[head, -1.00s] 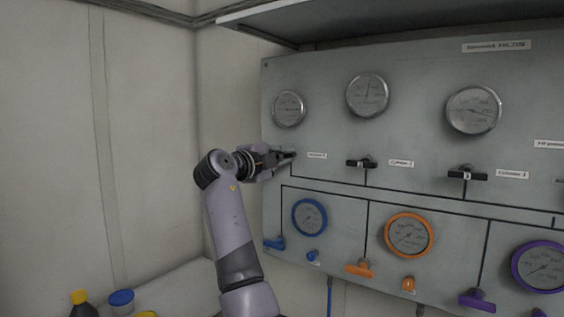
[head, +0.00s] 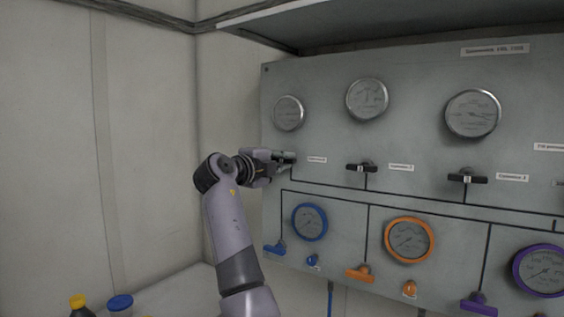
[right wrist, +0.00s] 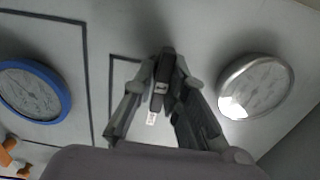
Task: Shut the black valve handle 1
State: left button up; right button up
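In the head view my gripper mostly hides this handle, at the upper left of the panel. My right gripper (head: 287,158) comes to it from the left; in the right wrist view its fingers (right wrist: 163,85) lie close along both sides of the handle and appear shut on it. The handle looks about level along the panel. My left gripper is not in view.
The grey panel (head: 330,172) carries a silver gauge (head: 288,113) above the handle and a blue gauge (head: 310,221) below. Other black handles (head: 362,167) (head: 467,178) stand to the right. A blue handle (head: 275,248) and an orange handle (head: 360,273) sit lower. A shelf overhangs the panel.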

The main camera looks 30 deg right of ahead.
jog(key=o, duration=0.4)
jog(key=shift+c, duration=0.2)
jog(key=v, duration=1.2)
